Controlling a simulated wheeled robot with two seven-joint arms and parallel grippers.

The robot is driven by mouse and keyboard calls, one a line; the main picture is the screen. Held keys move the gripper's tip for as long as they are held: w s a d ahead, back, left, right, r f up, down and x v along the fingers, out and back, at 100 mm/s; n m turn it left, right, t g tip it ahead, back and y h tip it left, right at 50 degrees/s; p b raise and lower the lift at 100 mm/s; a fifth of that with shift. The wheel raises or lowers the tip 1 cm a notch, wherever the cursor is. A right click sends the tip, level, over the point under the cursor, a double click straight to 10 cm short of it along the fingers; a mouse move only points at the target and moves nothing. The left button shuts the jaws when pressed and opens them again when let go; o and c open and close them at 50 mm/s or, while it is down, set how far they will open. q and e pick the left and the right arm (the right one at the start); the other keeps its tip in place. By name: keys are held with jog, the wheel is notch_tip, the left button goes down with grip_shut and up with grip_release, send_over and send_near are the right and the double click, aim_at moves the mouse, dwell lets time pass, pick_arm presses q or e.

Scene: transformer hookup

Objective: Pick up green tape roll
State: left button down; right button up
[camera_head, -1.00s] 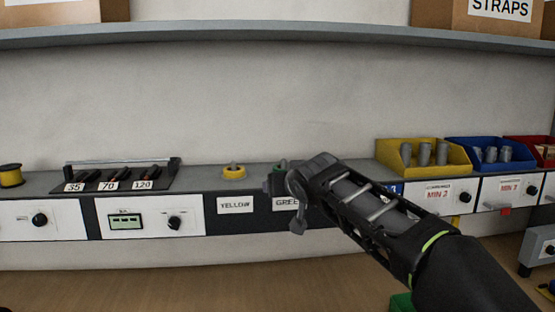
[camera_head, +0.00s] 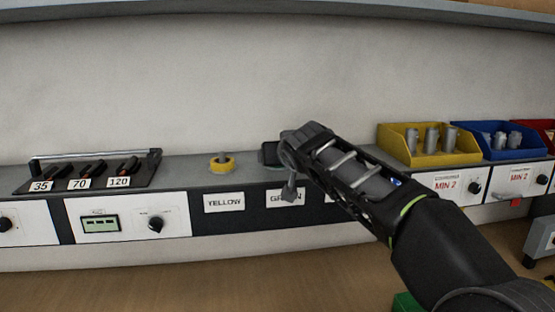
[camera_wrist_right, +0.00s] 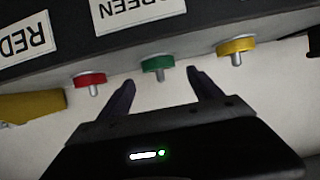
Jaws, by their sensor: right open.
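The green tape roll (camera_wrist_right: 157,66) sits on a short grey peg at the ledge, in the upper middle of the right wrist view. My right gripper (camera_wrist_right: 161,80) is open, with its two fingers to either side of the green roll's line and no visible contact. My left gripper is in neither view.
A yellow tape roll (camera_wrist_right: 236,46) and a red tape roll (camera_wrist_right: 90,80) flank the green one closely. The yellow roll also shows in the head view (camera_head: 222,163). A yellow bin (camera_head: 420,147) and a blue bin (camera_head: 495,140) stand at right; a tool rack (camera_head: 90,174) is at left.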

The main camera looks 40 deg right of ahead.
jog(key=shift+w+d, duration=0.1)
jog(key=shift+w, duration=0.05)
jog(key=p+x, duration=0.2)
jog(key=x, duration=0.3)
jog(key=shift+d+f, duration=0.1)
jog(key=shift+d, duration=0.05)
jog(key=shift+c, duration=0.2)
dwell(0.4)
jog(key=c, duration=1.4)
notch_tip(320, 180, up, 10)
jog(key=shift+p, duration=0.45)
